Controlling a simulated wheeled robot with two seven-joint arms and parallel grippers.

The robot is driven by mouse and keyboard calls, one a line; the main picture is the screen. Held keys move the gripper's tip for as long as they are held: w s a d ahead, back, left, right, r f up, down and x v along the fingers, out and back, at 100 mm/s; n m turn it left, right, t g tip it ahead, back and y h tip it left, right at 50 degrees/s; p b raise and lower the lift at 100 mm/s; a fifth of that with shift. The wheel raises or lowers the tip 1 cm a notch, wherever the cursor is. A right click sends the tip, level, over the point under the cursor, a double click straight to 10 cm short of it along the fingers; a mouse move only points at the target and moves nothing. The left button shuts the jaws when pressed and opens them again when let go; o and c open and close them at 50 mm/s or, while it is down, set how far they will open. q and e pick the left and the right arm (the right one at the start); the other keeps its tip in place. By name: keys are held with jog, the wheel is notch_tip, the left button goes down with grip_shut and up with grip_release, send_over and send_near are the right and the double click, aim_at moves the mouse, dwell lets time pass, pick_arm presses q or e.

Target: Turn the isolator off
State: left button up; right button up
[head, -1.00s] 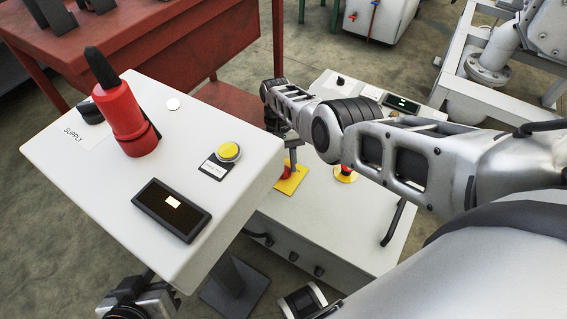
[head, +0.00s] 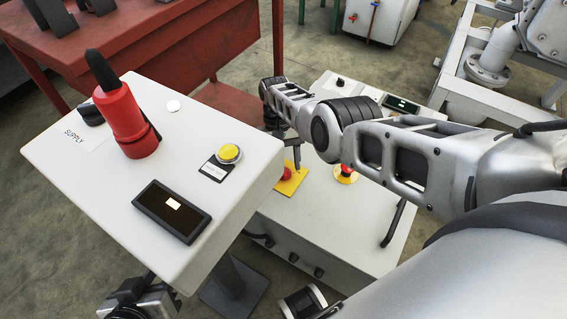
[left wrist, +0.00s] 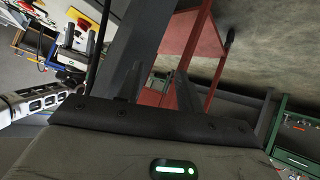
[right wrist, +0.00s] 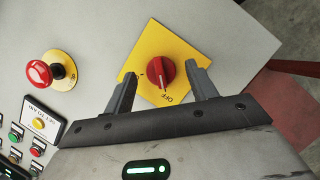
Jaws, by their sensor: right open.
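The isolator is a red rotary knob (right wrist: 162,74) on a yellow plate (right wrist: 186,53), with an OFF label beside the knob. A pale mark on the knob is on the side toward OFF. The isolator (head: 287,174) also shows in the head view on the lower grey cabinet. My right gripper (right wrist: 164,80) is open, with its fingers apart on either side of the knob in the picture; I see no contact. My left gripper (left wrist: 152,82) appears open and empty, away from the isolator; one finger blends with a grey post behind.
A red emergency stop (right wrist: 38,72) on a yellow disc and several small buttons are beside the isolator. In the head view, a grey supply box (head: 105,190) with a red plug (head: 127,120) stands at the left. A red table (head: 150,40) is behind.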

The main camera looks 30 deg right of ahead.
pick_arm(q)
jog(key=shift+a+r, duration=0.15)
jog(key=shift+r, duration=0.5)
pick_arm(e)
jog(key=v, duration=1.5)
jog(key=shift+r, duration=0.1)
